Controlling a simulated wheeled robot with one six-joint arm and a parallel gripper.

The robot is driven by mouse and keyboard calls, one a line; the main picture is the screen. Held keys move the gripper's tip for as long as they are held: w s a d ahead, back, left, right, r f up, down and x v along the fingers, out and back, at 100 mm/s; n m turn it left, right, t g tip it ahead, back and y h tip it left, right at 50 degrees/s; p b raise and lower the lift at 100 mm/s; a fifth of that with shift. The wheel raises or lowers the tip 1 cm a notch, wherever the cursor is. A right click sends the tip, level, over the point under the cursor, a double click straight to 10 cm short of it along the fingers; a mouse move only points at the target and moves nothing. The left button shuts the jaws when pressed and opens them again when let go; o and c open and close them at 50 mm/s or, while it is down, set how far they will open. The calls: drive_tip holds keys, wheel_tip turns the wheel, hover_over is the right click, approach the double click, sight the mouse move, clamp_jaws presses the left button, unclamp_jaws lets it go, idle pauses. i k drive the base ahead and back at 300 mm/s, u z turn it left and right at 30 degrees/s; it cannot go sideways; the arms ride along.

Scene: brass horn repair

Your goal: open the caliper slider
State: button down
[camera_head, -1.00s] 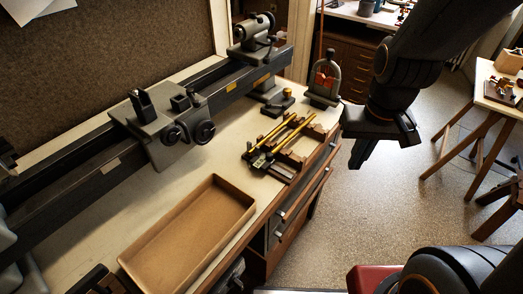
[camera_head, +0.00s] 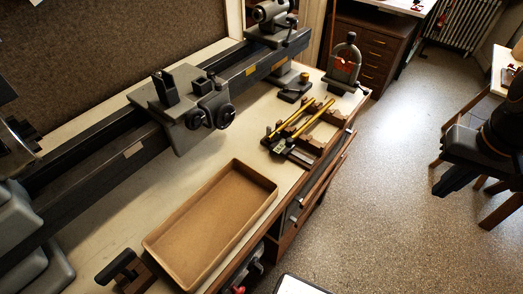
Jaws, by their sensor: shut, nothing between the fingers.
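A small dark tool (camera_head: 285,149), which looks like the caliper, lies at the near left end of a wooden rack (camera_head: 325,133) on the bench. It is too small to tell where its slider stands. Two brass-coloured rods (camera_head: 299,119) lie across the rack. My gripper (camera_head: 446,190) is at the right edge of the view, over the floor and well apart from the bench. Its dark fingers point down and left, shut and empty. Part of my arm is cut off by the picture edge.
A lathe (camera_head: 180,105) runs along the back of the bench. An empty brown tray (camera_head: 147,246) lies at the front left. A grey stand (camera_head: 343,62) and a small dark block (camera_head: 295,90) are behind the rack. Open floor (camera_head: 385,200) lies right of the bench.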

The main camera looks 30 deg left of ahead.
sight(283, 148)
drive_tip(key=k, duration=0.45)
drive_tip(key=u, duration=0.85)
drive_tip(key=i, duration=0.55)
